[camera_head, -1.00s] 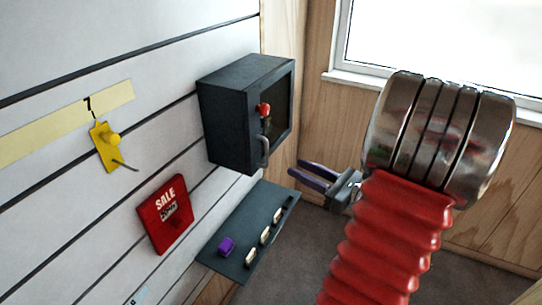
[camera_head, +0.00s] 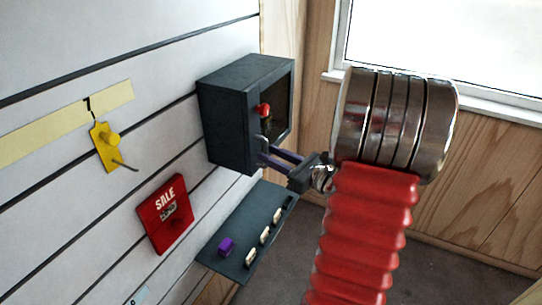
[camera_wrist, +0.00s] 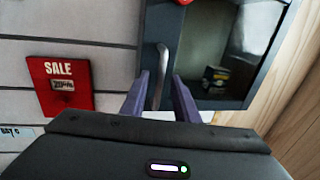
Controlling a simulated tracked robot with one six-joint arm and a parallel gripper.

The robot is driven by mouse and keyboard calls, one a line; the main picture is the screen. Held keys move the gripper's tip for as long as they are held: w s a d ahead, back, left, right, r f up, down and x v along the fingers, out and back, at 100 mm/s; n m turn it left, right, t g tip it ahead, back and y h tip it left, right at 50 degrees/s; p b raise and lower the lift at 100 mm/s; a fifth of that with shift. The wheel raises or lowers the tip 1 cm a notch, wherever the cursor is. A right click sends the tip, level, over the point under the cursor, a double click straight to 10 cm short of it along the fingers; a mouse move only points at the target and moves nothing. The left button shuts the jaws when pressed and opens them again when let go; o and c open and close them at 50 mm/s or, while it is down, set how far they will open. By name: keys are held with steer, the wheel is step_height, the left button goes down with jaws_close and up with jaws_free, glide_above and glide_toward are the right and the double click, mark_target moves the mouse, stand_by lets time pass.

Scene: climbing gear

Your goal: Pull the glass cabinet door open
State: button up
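The dark grey cabinet (camera_head: 232,118) is fixed to the slatted white wall. Its glass door (camera_head: 282,105) faces right and looks shut. A grey bar handle (camera_wrist: 161,72) stands upright on the door's left side in the wrist view, and a red knob (camera_head: 263,110) sits above it. My gripper (camera_head: 268,155) is at the handle, its purple-grey fingers pointing at the door. In the wrist view my gripper (camera_wrist: 160,85) is open, with the handle between its two fingers and a gap visible on the right side. Small items show behind the glass.
A dark shelf (camera_head: 228,262) with several small items juts out below the cabinet. A red SALE sign (camera_head: 166,213) and a yellow hook plate (camera_head: 106,147) are on the wall to the left. A window (camera_head: 450,45) is at the back right.

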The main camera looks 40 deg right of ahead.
steer(key=shift+w, duration=0.1)
steer(key=shift+c, duration=0.3)
jaws_close()
